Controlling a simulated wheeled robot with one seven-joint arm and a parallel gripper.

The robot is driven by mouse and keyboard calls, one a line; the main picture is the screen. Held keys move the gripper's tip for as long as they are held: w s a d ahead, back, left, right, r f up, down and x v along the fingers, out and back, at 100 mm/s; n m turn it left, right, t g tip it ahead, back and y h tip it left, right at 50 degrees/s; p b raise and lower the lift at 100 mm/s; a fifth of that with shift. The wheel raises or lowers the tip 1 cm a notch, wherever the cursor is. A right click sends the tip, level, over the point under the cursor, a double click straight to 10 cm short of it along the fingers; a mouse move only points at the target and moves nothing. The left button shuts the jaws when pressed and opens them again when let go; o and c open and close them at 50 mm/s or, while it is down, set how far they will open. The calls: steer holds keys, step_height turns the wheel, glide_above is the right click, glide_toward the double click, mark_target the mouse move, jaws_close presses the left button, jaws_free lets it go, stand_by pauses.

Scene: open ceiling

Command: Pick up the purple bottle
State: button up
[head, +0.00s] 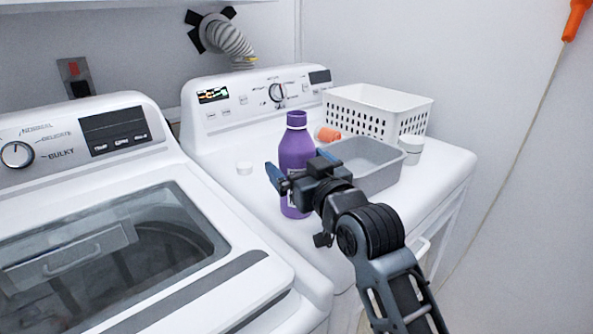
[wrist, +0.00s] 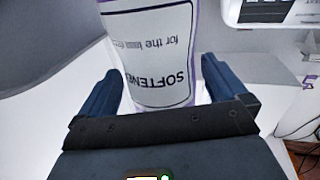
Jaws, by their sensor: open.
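The purple bottle (head: 297,152) stands upright on top of the white dryer, with a purple cap. My gripper (head: 290,172) is at the bottle's lower half in the head view and covers part of it. In the wrist view the bottle (wrist: 155,50) shows a white label reading "SOFTENER". It rises between and just beyond the two blue fingers of my gripper (wrist: 168,88). The fingers are open, with a gap visible on both sides of the bottle. Whether the bottle is fully between the fingertips is hard to tell.
A grey bin (head: 375,172) stands right of the bottle, close to my arm. The washer (head: 120,225) stands left.

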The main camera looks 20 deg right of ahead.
steer(key=shift+w, duration=0.65)
steer(key=shift+c, duration=0.4)
steer(key=c, duration=1.1)
